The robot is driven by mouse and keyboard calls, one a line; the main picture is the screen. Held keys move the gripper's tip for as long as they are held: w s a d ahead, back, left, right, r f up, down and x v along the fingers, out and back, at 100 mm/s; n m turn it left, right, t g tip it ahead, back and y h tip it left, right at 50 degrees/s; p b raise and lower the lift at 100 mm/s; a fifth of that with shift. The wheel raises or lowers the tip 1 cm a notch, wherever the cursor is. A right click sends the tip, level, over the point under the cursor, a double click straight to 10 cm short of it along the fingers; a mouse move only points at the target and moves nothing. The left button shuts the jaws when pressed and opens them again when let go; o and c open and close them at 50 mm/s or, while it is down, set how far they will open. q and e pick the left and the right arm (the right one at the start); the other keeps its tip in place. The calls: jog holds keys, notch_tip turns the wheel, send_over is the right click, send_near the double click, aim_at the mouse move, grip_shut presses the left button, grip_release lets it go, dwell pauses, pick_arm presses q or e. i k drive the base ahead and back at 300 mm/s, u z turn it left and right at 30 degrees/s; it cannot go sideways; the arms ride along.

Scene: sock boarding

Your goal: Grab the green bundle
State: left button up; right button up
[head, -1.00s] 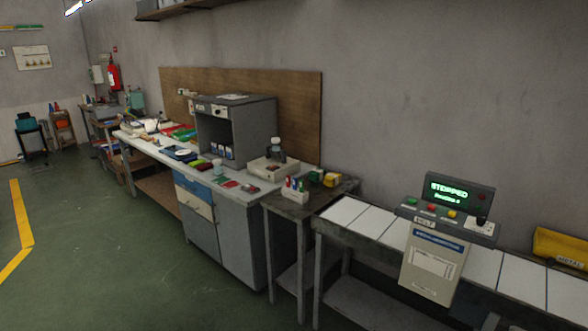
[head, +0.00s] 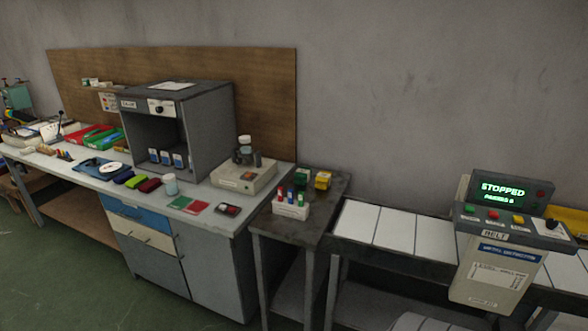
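A small bright green bundle (head: 135,181) lies on the light top of the workbench, left of centre. Neither of my grippers shows in the head view.
The workbench (head: 212,213) also holds a grey open cabinet (head: 205,125), a cup (head: 170,185), green and red cards, and a beige scale-like box (head: 243,176). A dark side table (head: 274,224) and a belt (head: 390,230) reading STOPPED stand right. Green floor (head: 60,270) is clear at left.

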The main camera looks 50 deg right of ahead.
aim_at(303, 175)
jog(key=z, duration=0.3)
jog(key=i, duration=1.1)
jog(key=z, duration=1.45)
jog(key=i, duration=0.8)
jog(key=z, duration=0.95)
